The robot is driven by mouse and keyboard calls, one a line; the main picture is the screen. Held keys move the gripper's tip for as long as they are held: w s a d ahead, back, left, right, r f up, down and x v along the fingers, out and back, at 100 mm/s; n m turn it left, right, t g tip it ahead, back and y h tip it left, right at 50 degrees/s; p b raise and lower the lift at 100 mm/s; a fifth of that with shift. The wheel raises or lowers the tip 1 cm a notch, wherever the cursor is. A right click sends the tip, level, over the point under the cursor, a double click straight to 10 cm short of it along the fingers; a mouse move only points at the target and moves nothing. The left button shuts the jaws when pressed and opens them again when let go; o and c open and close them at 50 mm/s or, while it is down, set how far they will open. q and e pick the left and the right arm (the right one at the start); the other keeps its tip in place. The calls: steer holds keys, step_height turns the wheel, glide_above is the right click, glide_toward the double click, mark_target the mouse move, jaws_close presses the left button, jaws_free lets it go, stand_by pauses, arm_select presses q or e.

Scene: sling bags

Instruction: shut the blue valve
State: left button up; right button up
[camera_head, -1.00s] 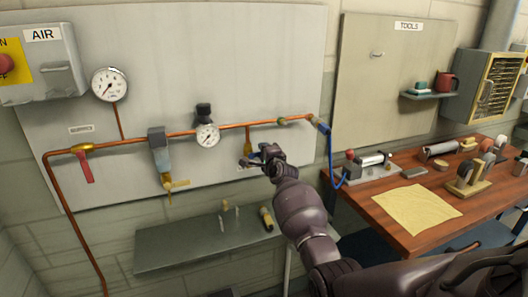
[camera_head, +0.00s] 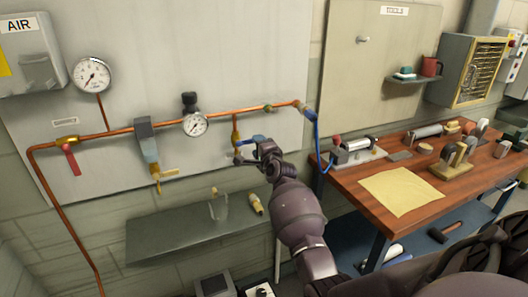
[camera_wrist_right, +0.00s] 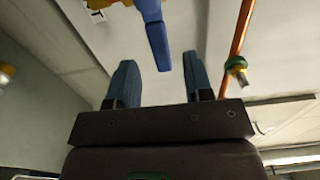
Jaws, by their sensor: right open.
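The blue valve handle (camera_head: 256,138) is a blue lever by the short copper drop pipe on the grey wall panel, partly hidden by my right gripper. In the right wrist view the blue lever (camera_wrist_right: 157,38) points down from the top edge, its end between and beyond the fingertips. My right gripper (camera_wrist_right: 160,75) is open, one finger to each side of the lever's line, with no contact visible. In the head view my right gripper (camera_head: 243,152) is at the drop pipe's lower end. My left gripper is not in view.
A copper pipe (camera_head: 110,133) runs along the panel with gauges and a red-handled valve (camera_head: 70,158). A copper pipe with a green fitting (camera_wrist_right: 236,66) is right of my fingers. A grey shelf (camera_head: 165,236) lies below. A wooden workbench (camera_head: 425,190) stands to the right.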

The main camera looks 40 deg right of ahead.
steer(key=shift+v, duration=2.3)
steer(key=s+a+r+n, duration=0.15)
steer(key=a+n, duration=0.35)
steer(key=n, duration=0.6)
steer(key=s+a+f+n+y, duration=0.3)
steer(key=s+a+f+n, duration=0.3)
steer(key=s+f+n, duration=0.2)
steer(key=s+a+f+n+g, duration=0.1)
steer(key=s+a+f+g, duration=0.1)
steer(key=s+f, duration=0.6)
steer(key=s+a+f+n+g+y, duration=0.1)
steer(key=s+a+f+n+g, duration=0.1)
steer(key=s+a+f, duration=0.3)
steer(key=s+f+g, duration=0.1)
steer(key=s+f, duration=0.3)
steer(key=s, duration=0.7)
steer(key=shift+s+a+g, duration=0.15)
steer(key=shift+a+g, duration=0.1)
steer(key=shift+g, duration=0.05)
